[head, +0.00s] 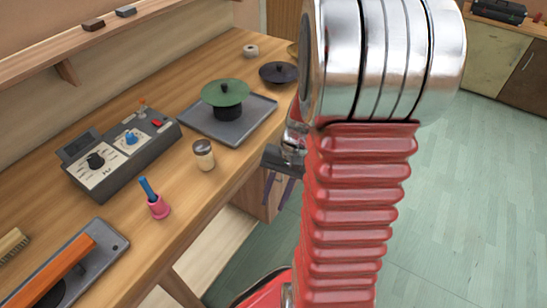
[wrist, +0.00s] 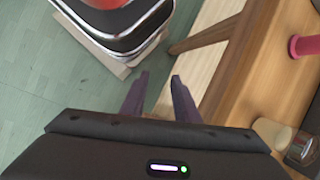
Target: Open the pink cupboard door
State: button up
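No pink cupboard door can be made out in either view. My gripper (head: 277,192) hangs in front of the workbench edge in the head view, with its dark purple fingers pointing down. In the wrist view my gripper (wrist: 160,77) has its two fingertips apart with nothing between them. Below the fingertips is green floor and a pale board under the bench. A wooden panel (head: 254,196) under the bench shows beside the fingers, partly hidden by my arm.
Olive and brown cupboards (head: 495,62) stand far right. Green floor (head: 465,190) is clear.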

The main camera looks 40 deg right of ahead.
jog(key=w+d+f+m+t+y, duration=0.25)
jog(key=d+f+m+t, duration=0.3)
jog(key=f+m, duration=0.4)
jog(key=w+d+f+m+t+y, duration=0.1)
jog(key=d+f+m+t+y, duration=0.35)
jog(key=f, duration=0.85)
jog(key=w+d+f+m+t+h, duration=0.1)
jog(key=w+d+m+t+h, duration=0.1)
jog(key=d+m+t+h, duration=0.2)
jog(key=w+d+f+m+t+h, duration=0.2)
jog(key=d+m+t+h, duration=0.2)
jog(key=d, duration=0.7)
jog(key=shift+m+h, duration=0.5)
jog(key=shift+m, duration=0.7)
jog(key=w+a, duration=0.2)
jog(key=w, duration=1.1)
jog(key=shift+w, duration=0.3)
jog(key=shift+c, duration=0.3)
